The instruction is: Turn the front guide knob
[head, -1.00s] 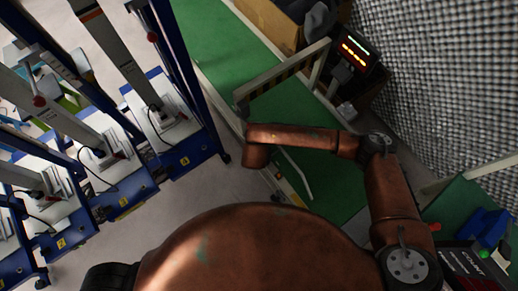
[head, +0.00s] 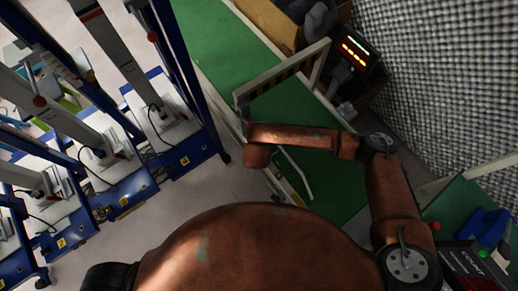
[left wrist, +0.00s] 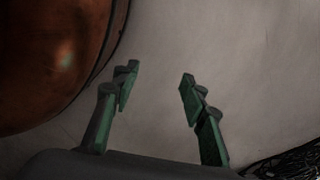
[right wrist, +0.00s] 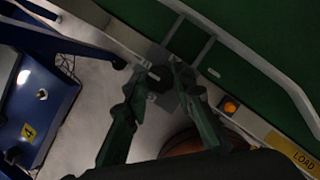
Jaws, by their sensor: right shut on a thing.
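The front guide knob (right wrist: 160,80) is a small dark knob beside the green belt conveyor, seen in the right wrist view. My right gripper (right wrist: 158,78) has its green fingers on either side of it and is shut on it. The fingers hide part of the knob, so how far it is turned cannot be told. In the head view my right forearm reaches over the conveyor edge and hides this gripper and the knob. My left gripper (left wrist: 160,76) is open and empty above bare pale floor in the left wrist view.
An orange button (right wrist: 230,105) and a yellow LOAD label (right wrist: 292,152) are near the knob. Blue-framed stands (head: 185,150) stand left; a lit display (head: 354,50) stands at the back.

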